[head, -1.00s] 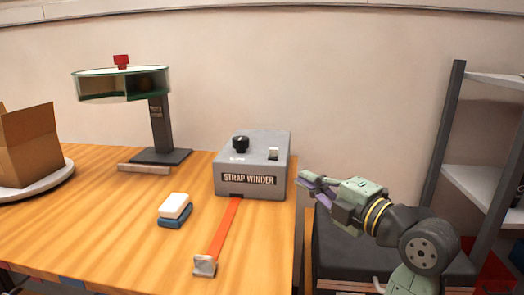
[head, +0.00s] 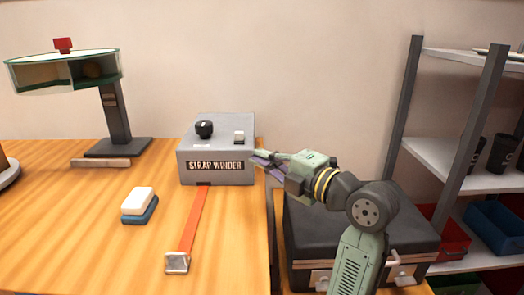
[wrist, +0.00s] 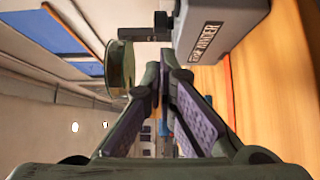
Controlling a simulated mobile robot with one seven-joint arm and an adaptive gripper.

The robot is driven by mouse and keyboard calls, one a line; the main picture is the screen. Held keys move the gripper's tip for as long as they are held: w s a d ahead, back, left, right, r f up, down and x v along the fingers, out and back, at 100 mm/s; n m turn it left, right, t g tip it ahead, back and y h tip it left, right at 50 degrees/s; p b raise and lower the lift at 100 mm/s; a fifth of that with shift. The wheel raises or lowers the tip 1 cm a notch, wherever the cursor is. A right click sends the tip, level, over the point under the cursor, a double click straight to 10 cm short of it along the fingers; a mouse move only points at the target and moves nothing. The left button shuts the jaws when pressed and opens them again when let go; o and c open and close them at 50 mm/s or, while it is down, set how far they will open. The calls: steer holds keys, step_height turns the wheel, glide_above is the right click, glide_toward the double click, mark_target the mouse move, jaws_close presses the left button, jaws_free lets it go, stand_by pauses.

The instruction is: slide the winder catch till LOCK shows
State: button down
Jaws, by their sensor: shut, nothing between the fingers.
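The strap winder (head: 217,168) is a grey box marked STRAP WINDER near the right end of the wooden table. On its top are a black knob (head: 204,129) and a small pale piece (head: 239,137); I cannot tell which is the catch. The word LOCK is not readable. An orange strap (head: 190,225) runs out of its front to a metal end piece (head: 178,262). My gripper (head: 255,159) is shut and empty at the box's right side; contact cannot be told. In the wrist view the winder (wrist: 225,25) is beyond the fingers, upper right.
A white-and-blue block (head: 139,204) lies left of the strap. A lamp-like stand with a round glass-sided top (head: 62,72) stands at the back left. A black case (head: 355,235) is below my arm, and a shelf rack (head: 465,150) stands right. Table front is mostly clear.

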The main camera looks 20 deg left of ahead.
mark_target(242, 133)
steer(key=w+a+p, duration=0.3)
steer(key=w+a, duration=0.4)
steer(key=shift+w+a+p, duration=0.25)
steer(key=shift+a+p, duration=0.15)
steer(key=shift+w, duration=0.1)
steer(key=w+b, duration=0.1)
steer(key=w+a+b, duration=0.1)
steer(key=w, duration=0.1)
steer(key=shift+f, duration=0.15)
steer(key=shift+w+r, duration=0.2)
steer(key=shift+w, duration=0.15)
